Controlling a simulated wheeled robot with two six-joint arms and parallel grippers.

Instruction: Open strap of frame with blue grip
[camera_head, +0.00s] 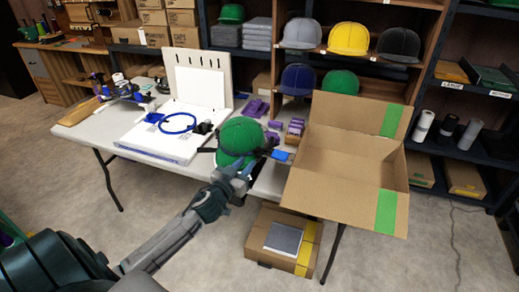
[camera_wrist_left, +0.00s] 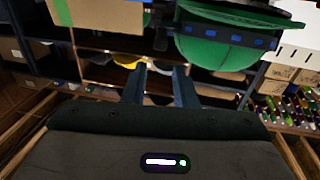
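The green cap (camera_head: 241,137) is at the front edge of the white table, with a dark band around it. A blue grip (camera_head: 281,155) on a dark arm sticks out to its right, towards the cardboard box. My left gripper (camera_head: 240,170) is just below and in front of the cap; I cannot tell whether it touches. In the left wrist view, the fingers (camera_wrist_left: 160,72) are apart with nothing clearly between them. The green cap (camera_wrist_left: 215,50) with a blue-marked dark band is above and right of them. The strap's fastening is not clear. My right gripper is out of view.
An open cardboard box (camera_head: 345,160) with green tape stands right of the cap. A white board (camera_head: 160,140) with a blue ring (camera_head: 178,123) lies left on the table. Purple parts (camera_head: 256,108) lie behind. A closed box (camera_head: 270,250) is on the floor below.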

